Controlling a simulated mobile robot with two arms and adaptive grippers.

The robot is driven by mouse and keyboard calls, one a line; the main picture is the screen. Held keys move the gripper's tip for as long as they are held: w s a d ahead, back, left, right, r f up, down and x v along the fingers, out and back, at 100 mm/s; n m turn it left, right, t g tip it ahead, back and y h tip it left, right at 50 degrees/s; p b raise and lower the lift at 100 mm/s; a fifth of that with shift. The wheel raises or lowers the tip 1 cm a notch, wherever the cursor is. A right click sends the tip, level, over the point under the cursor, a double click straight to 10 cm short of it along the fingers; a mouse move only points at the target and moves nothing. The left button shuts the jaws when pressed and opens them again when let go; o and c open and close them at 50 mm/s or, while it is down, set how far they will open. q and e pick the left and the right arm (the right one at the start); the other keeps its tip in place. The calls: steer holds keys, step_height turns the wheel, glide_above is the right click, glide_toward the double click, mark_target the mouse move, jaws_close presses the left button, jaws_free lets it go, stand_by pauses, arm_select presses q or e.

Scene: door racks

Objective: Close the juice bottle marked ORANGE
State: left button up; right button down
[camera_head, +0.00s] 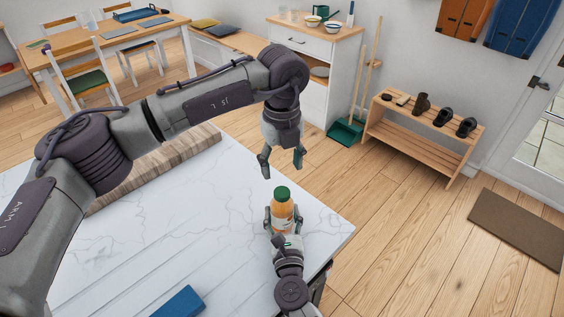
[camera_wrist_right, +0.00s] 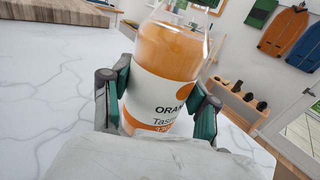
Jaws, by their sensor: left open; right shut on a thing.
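The juice bottle (camera_head: 282,212) stands upright near the right corner of the marble top, with orange juice inside and a green cap (camera_head: 282,193) at its top. I cannot tell whether the cap is tight. In the right wrist view the bottle's white label (camera_wrist_right: 158,103) shows "ORAN", partly cut off; its top is out of frame. My right gripper (camera_head: 283,222) is shut around the bottle's body, with a green-padded finger on each side. My left gripper (camera_head: 281,164) is open and empty, pointing down above the cap and apart from it.
A wooden board (camera_head: 155,170) lies along the far edge of the marble top (camera_head: 215,215). A blue object (camera_head: 180,302) lies at the near edge. A shoe rack (camera_head: 420,135) and a dustpan (camera_head: 346,131) stand on the floor beyond. The marble left of the bottle is clear.

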mark_target(282, 192)
arm_select(q)
steer(key=shift+f, duration=4)
